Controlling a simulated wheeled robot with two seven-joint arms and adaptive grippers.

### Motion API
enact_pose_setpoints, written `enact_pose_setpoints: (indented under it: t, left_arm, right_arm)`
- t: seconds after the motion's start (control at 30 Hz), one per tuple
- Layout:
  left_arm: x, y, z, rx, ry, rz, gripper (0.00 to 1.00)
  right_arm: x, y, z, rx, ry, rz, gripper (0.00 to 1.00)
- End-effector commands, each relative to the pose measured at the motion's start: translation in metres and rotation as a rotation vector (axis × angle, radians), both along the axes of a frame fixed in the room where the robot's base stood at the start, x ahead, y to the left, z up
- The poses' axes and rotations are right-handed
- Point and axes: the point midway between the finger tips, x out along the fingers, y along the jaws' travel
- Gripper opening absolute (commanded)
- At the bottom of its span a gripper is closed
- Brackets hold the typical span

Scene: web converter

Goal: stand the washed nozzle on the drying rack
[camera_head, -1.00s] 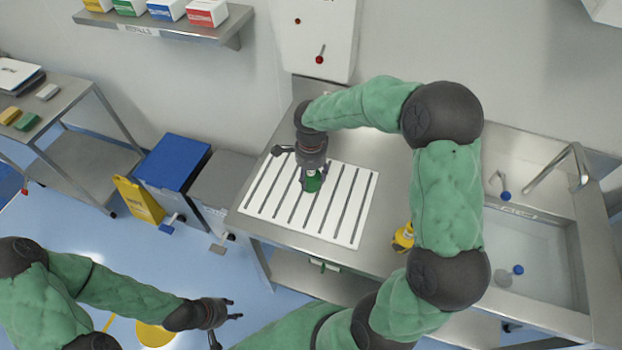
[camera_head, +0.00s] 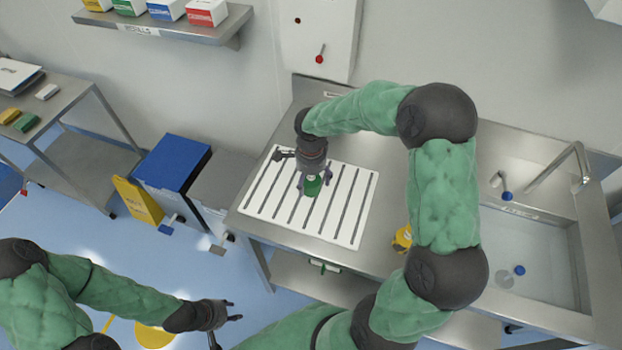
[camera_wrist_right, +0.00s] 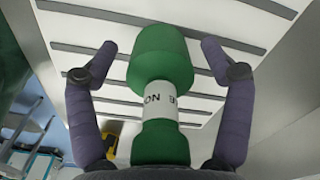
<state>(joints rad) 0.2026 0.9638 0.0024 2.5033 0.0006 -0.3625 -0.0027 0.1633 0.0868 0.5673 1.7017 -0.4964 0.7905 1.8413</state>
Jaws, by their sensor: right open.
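The green nozzle (camera_head: 313,187) with a white lettered band is at the white slotted drying rack (camera_head: 352,228), below my right gripper (camera_head: 314,184). In the right wrist view the nozzle (camera_wrist_right: 160,65) lies between the two fingers of my right gripper (camera_wrist_right: 160,60), with a gap on each side. That gripper is open and not holding it. The nozzle looks upright, but its foot on the rack is hidden. My left gripper (camera_head: 236,311) is open and empty, low over the floor, away from the rack.
The steel sink (camera_head: 530,255) is on the right, with a tap (camera_head: 560,165). A yellow object (camera_head: 402,239) sits on the counter beside my right arm. Blue bin (camera_head: 175,162) and yellow panel (camera_head: 138,200) stand left of the counter. Most of the rack is clear.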

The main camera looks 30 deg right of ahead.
Motion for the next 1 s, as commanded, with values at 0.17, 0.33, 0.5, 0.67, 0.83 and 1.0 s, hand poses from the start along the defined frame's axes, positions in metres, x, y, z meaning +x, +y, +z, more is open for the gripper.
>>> enact_pose_setpoints:
  t: [0.17,0.33,0.5,0.67,0.83,1.0]
  left_arm:
    - [0.0,0.0,0.006,0.0,0.0,0.0,0.4]
    - [0.0,0.0,0.011,0.0,0.0,0.0,0.4]
    - [0.0,0.0,0.017,0.0,0.0,0.0,0.4]
    - [0.0,0.0,0.021,0.0,0.0,0.0,0.4]
    - [0.0,0.0,0.022,0.0,0.0,0.0,0.4]
    - [0.0,0.0,0.022,0.0,0.0,0.0,0.4]
  right_arm:
    - [0.001,0.0,0.014,0.0,-0.003,-0.001,0.81]
    - [0.001,0.0,0.047,-0.001,-0.005,0.0,0.81]
    - [0.001,0.0,0.082,0.0,-0.005,0.0,0.81]
    - [0.0,0.0,0.106,0.0,-0.002,0.0,0.81]
    - [0.0,0.0,0.12,0.0,-0.001,0.001,0.81]
    - [0.0,0.0,0.123,0.0,-0.001,0.001,0.81]
